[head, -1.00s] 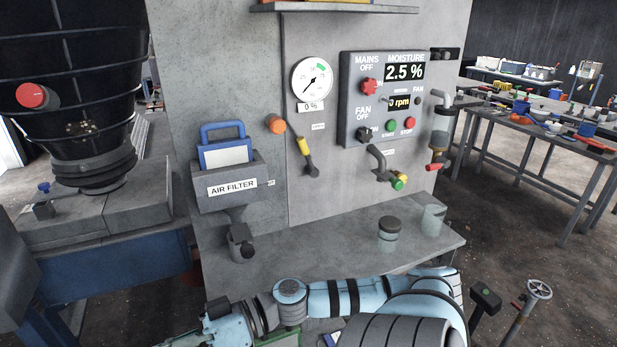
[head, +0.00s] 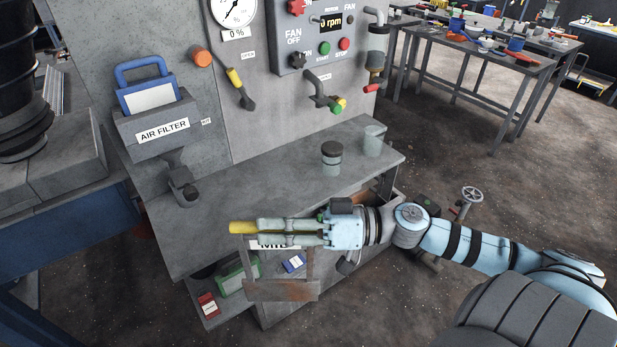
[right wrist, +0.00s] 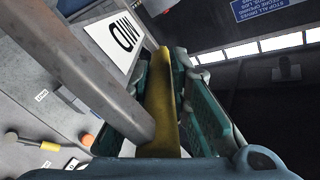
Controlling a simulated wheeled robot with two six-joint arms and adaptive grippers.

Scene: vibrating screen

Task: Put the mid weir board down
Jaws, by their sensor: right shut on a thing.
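My right gripper (head: 262,231) is shut on the yellow grip of the mid weir board, and the arm reaches in from the right. The yellow grip (head: 242,227) sticks out past the fingertips to the left. Under the fingers hangs the mid weir board (head: 282,290), a grey frame with a rusty lower plate and a partly covered white MID label. In the right wrist view the yellow grip (right wrist: 160,85) lies between the teal finger pads, with the MID label (right wrist: 122,35) beside it. I cannot tell whether the board touches anything. My left gripper is not in view.
A grey bench ledge (head: 240,205) runs behind the gripper, with two jars (head: 331,158) at its right. Below it a low shelf carries a green case (head: 237,275) and a red box (head: 208,305). A handwheel valve (head: 472,196) stands at right. Open floor lies to the right.

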